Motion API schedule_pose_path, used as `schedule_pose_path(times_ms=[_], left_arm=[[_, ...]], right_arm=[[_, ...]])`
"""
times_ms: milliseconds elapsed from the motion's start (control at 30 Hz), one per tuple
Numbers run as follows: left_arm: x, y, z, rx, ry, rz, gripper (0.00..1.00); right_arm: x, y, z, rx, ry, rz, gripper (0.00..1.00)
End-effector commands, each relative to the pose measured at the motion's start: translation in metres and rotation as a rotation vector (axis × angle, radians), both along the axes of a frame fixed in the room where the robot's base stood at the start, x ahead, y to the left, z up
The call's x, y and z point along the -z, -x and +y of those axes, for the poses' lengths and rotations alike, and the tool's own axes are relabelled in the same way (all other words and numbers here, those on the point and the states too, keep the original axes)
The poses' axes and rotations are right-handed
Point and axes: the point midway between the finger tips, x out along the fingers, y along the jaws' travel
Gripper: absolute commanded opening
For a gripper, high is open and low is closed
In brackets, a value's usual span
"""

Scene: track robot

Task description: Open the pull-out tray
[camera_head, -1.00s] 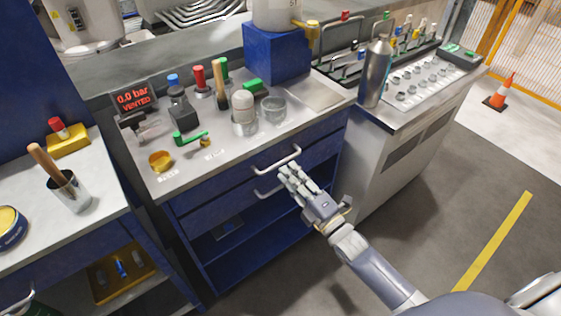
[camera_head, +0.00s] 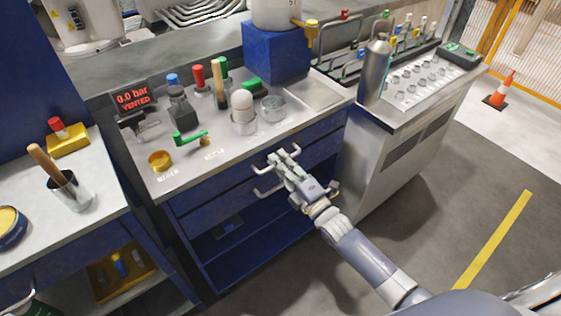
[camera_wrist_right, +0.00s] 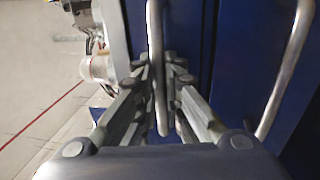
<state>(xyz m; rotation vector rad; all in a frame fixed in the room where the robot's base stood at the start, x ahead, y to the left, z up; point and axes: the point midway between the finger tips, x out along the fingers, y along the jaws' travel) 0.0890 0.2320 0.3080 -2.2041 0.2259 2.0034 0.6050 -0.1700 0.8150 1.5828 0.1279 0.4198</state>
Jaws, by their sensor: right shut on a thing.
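The blue workbench cabinet has an upper drawer front (camera_head: 320,140) with a pale bar handle (camera_head: 296,152). A second front (camera_head: 210,208) below it has its own bar handle (camera_head: 264,193). Both fronts look flush with the cabinet. My right gripper (camera_head: 279,160) is shut on the upper bar handle and partly hides it. In the right wrist view the handle bar (camera_wrist_right: 155,70) runs between the fingers (camera_wrist_right: 158,100), and the lower handle (camera_wrist_right: 288,75) stands free to the right. My left gripper is not in view.
The worktop above holds a pressure display (camera_head: 134,98), a green valve lever (camera_head: 190,138) and glass vessels. Below the fronts is an open blue shelf (camera_head: 235,250). A metal cabinet (camera_head: 400,150) stands close at the right. Floor in front is clear (camera_head: 440,210).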

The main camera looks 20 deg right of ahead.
Motion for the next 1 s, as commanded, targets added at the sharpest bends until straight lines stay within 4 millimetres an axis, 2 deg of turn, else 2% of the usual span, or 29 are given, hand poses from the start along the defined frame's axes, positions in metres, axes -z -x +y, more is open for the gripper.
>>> schedule_pose_path(times_ms=[167,267,367,800,1000], left_arm=[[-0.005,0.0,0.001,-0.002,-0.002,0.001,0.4],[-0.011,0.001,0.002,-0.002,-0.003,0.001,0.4],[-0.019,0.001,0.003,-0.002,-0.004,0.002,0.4],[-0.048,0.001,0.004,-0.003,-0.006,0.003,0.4],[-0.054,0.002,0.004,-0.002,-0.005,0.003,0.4]], right_arm=[[0.0,0.008,-0.003,0.0,0.001,0.002,0.0],[0.0,0.02,-0.007,0.0,0.0,0.006,0.0],[-0.001,0.038,-0.013,0.0,0.001,0.007,0.0],[0.0,0.136,-0.048,0.0,0.002,0.008,0.0],[0.001,0.168,-0.06,0.0,0.001,0.006,0.0]])
